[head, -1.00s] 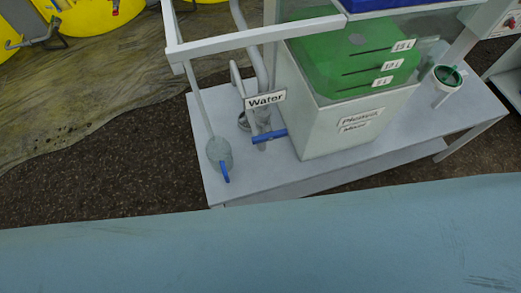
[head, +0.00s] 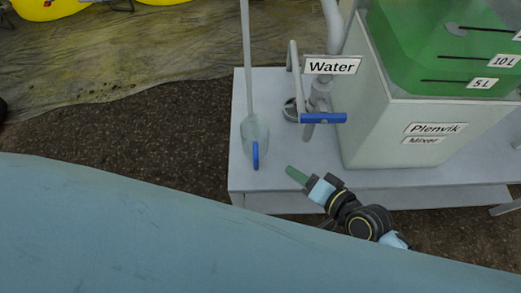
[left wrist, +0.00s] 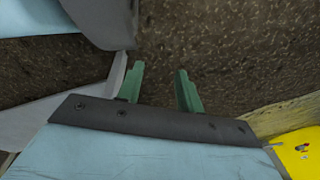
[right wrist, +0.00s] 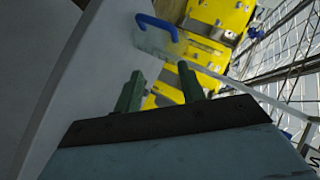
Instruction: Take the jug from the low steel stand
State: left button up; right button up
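The jug (head: 255,138) is clear, with a blue handle facing me. It stands on the left end of the low grey steel stand (head: 285,175), at the foot of a pale post. In the right wrist view the jug's blue handle (right wrist: 158,25) shows at the top, beyond the fingertips. My right gripper (head: 293,174) is at the stand's front edge, right of and nearer than the jug, not touching it. Its green fingers (right wrist: 160,85) are apart and empty. My left gripper (left wrist: 160,82) is open and empty over dark ground, outside the head view.
A tap with a blue lever (head: 323,118) and a "Water" sign (head: 332,65) stand right of the jug. The Plenvik mixer tank (head: 400,135) with green liquid is farther right. Yellow containers (head: 45,8) are at the back left. Dark ground left of the stand is clear.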

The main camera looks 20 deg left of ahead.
aim_at(255, 147)
pick_arm(q)
jog(key=w+d+r+b, duration=0.2)
jog(key=w+r+b, duration=0.2)
jog(key=w+r, duration=0.4)
jog(key=shift+t, duration=0.3)
pick_arm(e)
jog(key=w+a+f, duration=0.1)
jog(key=w+a, duration=0.1)
jog(key=a, duration=0.4)
jog(key=w+a+f, duration=0.2)
jog(key=w+a, duration=0.1)
jog(key=a, duration=0.2)
jog(key=shift+w+a+f+y, duration=0.2)
jog(key=shift+a+f+y, duration=0.1)
jog(key=shift+a+y, duration=0.1)
pick_arm(q)
jog(key=shift+w, duration=0.1)
jog(key=shift+d, duration=0.1)
pick_arm(e)
grip_shut()
